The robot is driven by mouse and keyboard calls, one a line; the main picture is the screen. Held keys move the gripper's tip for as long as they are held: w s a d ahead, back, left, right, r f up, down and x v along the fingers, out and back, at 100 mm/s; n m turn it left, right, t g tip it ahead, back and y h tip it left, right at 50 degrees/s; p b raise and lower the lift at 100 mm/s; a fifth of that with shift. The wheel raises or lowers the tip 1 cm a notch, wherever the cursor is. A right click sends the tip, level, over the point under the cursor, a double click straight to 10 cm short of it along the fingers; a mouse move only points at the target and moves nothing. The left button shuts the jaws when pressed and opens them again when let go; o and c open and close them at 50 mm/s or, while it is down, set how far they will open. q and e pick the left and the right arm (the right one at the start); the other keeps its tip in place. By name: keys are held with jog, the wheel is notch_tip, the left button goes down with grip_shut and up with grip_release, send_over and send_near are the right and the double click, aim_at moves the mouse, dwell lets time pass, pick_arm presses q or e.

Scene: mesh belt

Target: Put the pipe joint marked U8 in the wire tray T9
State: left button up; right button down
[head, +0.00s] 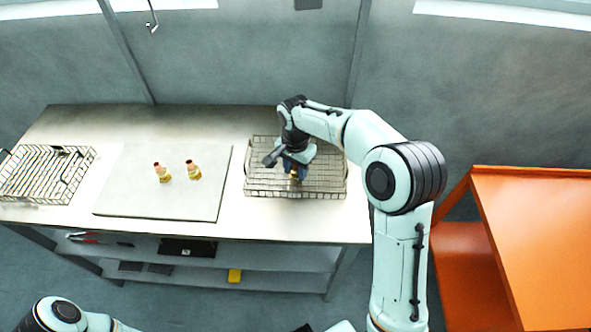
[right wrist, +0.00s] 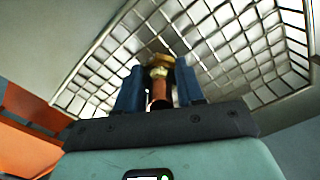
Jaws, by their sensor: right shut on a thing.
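My right gripper (head: 293,172) is over the right wire tray (head: 325,178) on the bench. In the right wrist view my right gripper (right wrist: 158,92) is shut on a brass and copper pipe joint (right wrist: 160,68), with the tray mesh (right wrist: 215,35) behind it. I cannot tell whether the joint touches the tray. Its marking is not readable. Two other pipe joints (head: 162,172) (head: 193,169) stand upright on the pale board. Another wire tray (head: 40,175) is at the left end of the bench. No tray label is readable. My left gripper is not in view.
The pale board (head: 150,205) lies mid-bench between the two trays. An orange cabinet (head: 535,230) stands to the right of the bench.

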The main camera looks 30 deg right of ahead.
jog(key=shift+f, duration=0.2)
jog(key=shift+f, duration=0.15)
jog(key=c, duration=0.7)
grip_release()
